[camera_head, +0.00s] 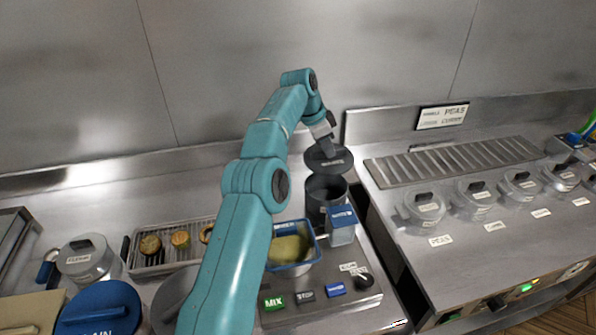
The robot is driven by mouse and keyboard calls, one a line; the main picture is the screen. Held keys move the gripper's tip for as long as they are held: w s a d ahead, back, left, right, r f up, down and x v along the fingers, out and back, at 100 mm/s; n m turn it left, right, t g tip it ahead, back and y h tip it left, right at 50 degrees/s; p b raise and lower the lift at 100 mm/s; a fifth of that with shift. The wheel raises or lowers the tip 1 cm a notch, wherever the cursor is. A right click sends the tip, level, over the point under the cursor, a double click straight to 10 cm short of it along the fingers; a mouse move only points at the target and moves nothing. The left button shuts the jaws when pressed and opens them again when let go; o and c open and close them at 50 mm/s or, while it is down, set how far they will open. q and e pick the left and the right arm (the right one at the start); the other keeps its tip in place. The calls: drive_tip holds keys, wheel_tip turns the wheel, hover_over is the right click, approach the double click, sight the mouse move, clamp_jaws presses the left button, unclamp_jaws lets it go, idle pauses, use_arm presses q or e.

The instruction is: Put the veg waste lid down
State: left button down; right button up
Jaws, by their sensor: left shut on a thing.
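My left gripper (328,143) is shut on the dark veg waste lid (341,161). The lid is a dark grey disc with a small pale label on its face. It is held over the back of a dark round bin (326,207), whose open mouth shows below it. The lid looks apart from the rim, but the exact gap is hard to judge. The gripper hides part of the lid. My right gripper is not in view.
A blue-rimmed tub (294,268) and a blue-topped box (342,225) stand in front of the bin. A tray of round patties (165,262) is left. Several clear lidded pots (424,210) line the right counter, before a slatted rack (455,160). A gap separates the counters.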

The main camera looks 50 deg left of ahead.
use_arm(q)
drive_tip(key=shift+w+a+n+y, duration=0.1)
drive_tip(key=shift+n+y, duration=0.2)
drive_tip(key=shift+n, duration=0.4)
drive_tip(key=n, duration=0.1)
drive_tip(key=a+n+y, duration=0.1)
drive_tip(key=f+n, duration=0.1)
drive_tip(key=shift+s+a+n+t, duration=0.2)
drive_tip(key=shift+a+n+t, duration=0.1)
drive_tip(key=shift+n, duration=0.1)
drive_tip(key=s+a+r+n+g+y+b, duration=0.1)
drive_tip(key=s+a+r+n+y+b, duration=0.3)
drive_tip(key=s+a+n, duration=0.6)
drive_tip(key=f, duration=0.6)
drive_tip(key=s+a+f+m, duration=0.1)
drive_tip(key=f, duration=0.6)
drive_tip(key=a+f+m, duration=0.1)
drive_tip(key=f, duration=0.6)
drive_tip(key=shift+s+a+h+b, duration=0.25)
drive_tip(key=shift+s+h+b, duration=0.05)
drive_tip(key=shift+s+b, duration=0.1)
drive_tip(key=shift+f, duration=0.25)
